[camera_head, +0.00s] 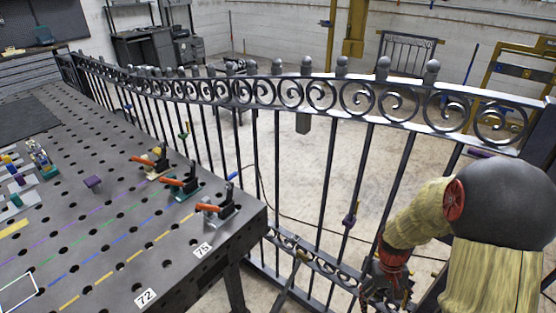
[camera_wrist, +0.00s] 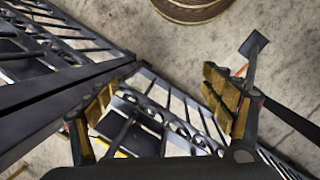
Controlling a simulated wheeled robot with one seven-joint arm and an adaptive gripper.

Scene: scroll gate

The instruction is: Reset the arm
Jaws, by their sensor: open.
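My arm is at the right of the head view, in front of the gate, bent downward. My gripper shows in the wrist view (camera_wrist: 165,108) with its two tan-padded fingers spread apart and nothing between them. In the head view the gripper end is low at the lower right and partly cut off by the frame edge. The dark metal scroll gate (camera_head: 288,93) runs across the head view behind the arm. Its scrollwork and bars (camera_wrist: 170,120) also show beyond my fingers in the wrist view. I cannot tell whether my arm touches the gate.
A perforated dark table (camera_head: 115,235) fills the left, with several orange-handled clamps (camera_head: 178,184) near its right edge. Labels 72 and 75 lie at its front corner. Bare floor (camera_head: 300,165) shows behind the gate. A round brown object (camera_wrist: 195,8) is on the floor in the wrist view.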

